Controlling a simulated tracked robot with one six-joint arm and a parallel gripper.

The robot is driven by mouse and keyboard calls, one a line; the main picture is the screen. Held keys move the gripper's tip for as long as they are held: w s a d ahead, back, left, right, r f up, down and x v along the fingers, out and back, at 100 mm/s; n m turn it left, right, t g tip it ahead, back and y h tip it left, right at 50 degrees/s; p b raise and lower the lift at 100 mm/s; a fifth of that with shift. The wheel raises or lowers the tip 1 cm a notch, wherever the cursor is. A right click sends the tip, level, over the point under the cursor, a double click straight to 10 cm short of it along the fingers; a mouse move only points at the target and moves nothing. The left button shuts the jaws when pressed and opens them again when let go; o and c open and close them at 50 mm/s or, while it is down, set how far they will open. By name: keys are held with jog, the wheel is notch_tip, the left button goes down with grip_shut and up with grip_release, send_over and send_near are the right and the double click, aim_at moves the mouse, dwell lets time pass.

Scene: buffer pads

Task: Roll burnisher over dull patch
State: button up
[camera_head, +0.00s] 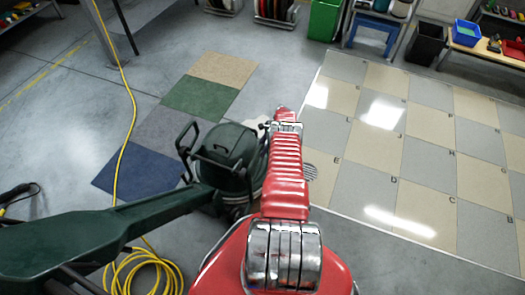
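A dark green floor machine (228,152), which looks like the burnisher, stands on the grey concrete, left of the tiled floor. Its long green bar (110,228) runs to the lower left. The tiled floor (400,165) has grey and cream squares, several marked with letters. Bright glare lies on some tiles; I cannot make out a distinct dull patch. My red, chrome-jointed arm reaches forward close beside the machine's right side and covers part of it. The fingers of my gripper cannot be made out at the arm's far end, nor whether they touch the machine.
A yellow cord (127,125) runs down the left and coils (148,272) at the bottom. Coloured carpet squares (197,95) lie behind the machine. Bins and shelves line the back; the tiles are clear.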

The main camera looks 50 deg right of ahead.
jog(key=shift+s+d, duration=0.1)
jog(key=shift+s, duration=0.05)
jog(key=shift+d+r, duration=0.1)
jog(key=shift+r, duration=0.05)
jog(key=shift+s+d+r, duration=0.1)
jog(key=shift+r, duration=0.05)
jog(key=v, duration=1.3)
dwell(0.3)
